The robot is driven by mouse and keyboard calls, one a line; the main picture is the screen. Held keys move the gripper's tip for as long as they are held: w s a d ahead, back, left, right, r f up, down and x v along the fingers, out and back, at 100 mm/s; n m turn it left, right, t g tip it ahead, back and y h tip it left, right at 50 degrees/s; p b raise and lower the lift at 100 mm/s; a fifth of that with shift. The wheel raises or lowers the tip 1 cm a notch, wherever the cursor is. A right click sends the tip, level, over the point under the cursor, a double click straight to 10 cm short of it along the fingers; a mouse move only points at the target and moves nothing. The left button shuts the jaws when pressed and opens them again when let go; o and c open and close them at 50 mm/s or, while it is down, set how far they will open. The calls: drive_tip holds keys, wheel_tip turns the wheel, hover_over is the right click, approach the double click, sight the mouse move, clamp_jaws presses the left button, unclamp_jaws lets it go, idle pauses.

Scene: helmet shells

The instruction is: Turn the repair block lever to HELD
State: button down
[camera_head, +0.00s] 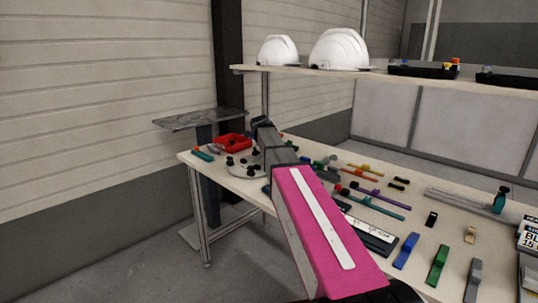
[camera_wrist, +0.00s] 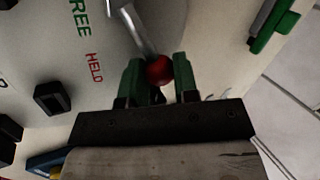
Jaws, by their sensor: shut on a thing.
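In the wrist view, a silver lever (camera_wrist: 139,30) with a red ball knob (camera_wrist: 159,70) comes down from the top edge over a pale plate (camera_wrist: 100,25). My gripper (camera_wrist: 158,76) has its green fingers on either side of the red knob and is shut on it. The red word HELD (camera_wrist: 94,67) is printed left of the knob. A green word, cut off to "REE" (camera_wrist: 80,18), is above it. The lever's pivot end is cut off at the top. In the head view, my arm hides the gripper and the lever.
In the wrist view, a black block (camera_wrist: 48,98) stands at left and a green part (camera_wrist: 273,28) lies upper right. In the head view, the workbench (camera_head: 460,240) holds a red tray (camera_head: 231,142) and several coloured tools. A shelf (camera_head: 300,70) carries two white helmets (camera_head: 340,49).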

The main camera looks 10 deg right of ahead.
idle(0.4)
drive_tip(key=c, duration=0.9)
unclamp_jaws()
drive_tip(key=shift+o, duration=0.2)
drive_tip(key=shift+s+r, duration=0.1)
drive_tip(key=v, duration=1)
drive_tip(key=shift+r, duration=0.25)
drive_tip(key=shift+s+a, duration=0.15)
drive_tip(key=shift+a, duration=0.05)
